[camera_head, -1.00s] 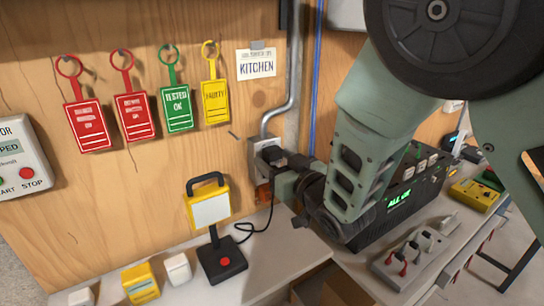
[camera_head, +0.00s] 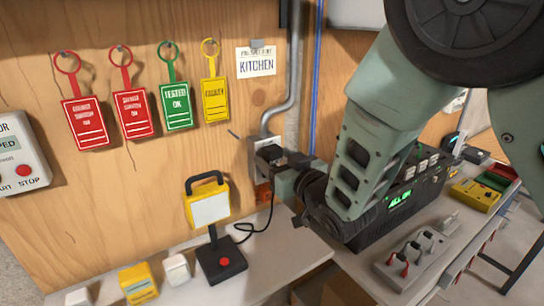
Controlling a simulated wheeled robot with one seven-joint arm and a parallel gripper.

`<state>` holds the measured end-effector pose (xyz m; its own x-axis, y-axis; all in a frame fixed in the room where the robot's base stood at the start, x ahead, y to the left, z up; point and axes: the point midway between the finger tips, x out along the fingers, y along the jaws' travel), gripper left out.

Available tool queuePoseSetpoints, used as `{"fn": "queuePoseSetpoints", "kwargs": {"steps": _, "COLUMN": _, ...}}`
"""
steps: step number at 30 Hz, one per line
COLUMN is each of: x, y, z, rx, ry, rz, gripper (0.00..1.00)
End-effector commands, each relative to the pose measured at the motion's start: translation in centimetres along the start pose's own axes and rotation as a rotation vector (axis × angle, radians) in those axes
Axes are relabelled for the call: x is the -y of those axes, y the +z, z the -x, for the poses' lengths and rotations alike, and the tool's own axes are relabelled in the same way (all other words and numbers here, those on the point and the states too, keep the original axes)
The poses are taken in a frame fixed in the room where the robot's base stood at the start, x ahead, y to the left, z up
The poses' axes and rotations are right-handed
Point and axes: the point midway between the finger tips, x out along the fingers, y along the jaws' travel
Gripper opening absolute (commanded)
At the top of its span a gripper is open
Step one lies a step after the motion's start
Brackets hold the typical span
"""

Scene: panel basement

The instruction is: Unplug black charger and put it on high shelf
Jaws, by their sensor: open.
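The black charger (camera_head: 269,153) sits at the grey wall outlet (camera_head: 256,160) on the wooden panel, below the KITCHEN card. My gripper (camera_head: 288,168) is open and reaches in from the right, right up against the charger's front. The fingers and dark wrist hide part of the charger, and I cannot tell whether the jaws touch it. A black cable (camera_head: 270,215) hangs below the outlet and runs toward the black base of a yellow lamp-like device (camera_head: 208,205). I cannot make out a high shelf in this view.
Red, green and yellow tags (camera_head: 176,107) hang on the panel to the left. A metal conduit (camera_head: 290,80) rises above the outlet. Small blocks (camera_head: 139,283) lie on the bench.

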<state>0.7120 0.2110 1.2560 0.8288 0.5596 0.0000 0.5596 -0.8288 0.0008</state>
Motion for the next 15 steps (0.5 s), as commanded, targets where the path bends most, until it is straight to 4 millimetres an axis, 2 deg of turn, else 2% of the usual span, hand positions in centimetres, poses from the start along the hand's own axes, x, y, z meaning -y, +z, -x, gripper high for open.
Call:
{"fn": "queuePoseSetpoints", "kwargs": {"steps": 9, "x": 0.02, "y": 0.01, "z": 0.01, "rx": 0.0, "ry": 0.0, "rz": 0.0, "gripper": 0.58}}
{"fn": "queuePoseSetpoints", "kwargs": {"steps": 15, "x": 0.02, "y": 0.0, "z": 0.01, "rx": 0.0, "ry": 0.0, "rz": 0.0, "gripper": 0.03}}
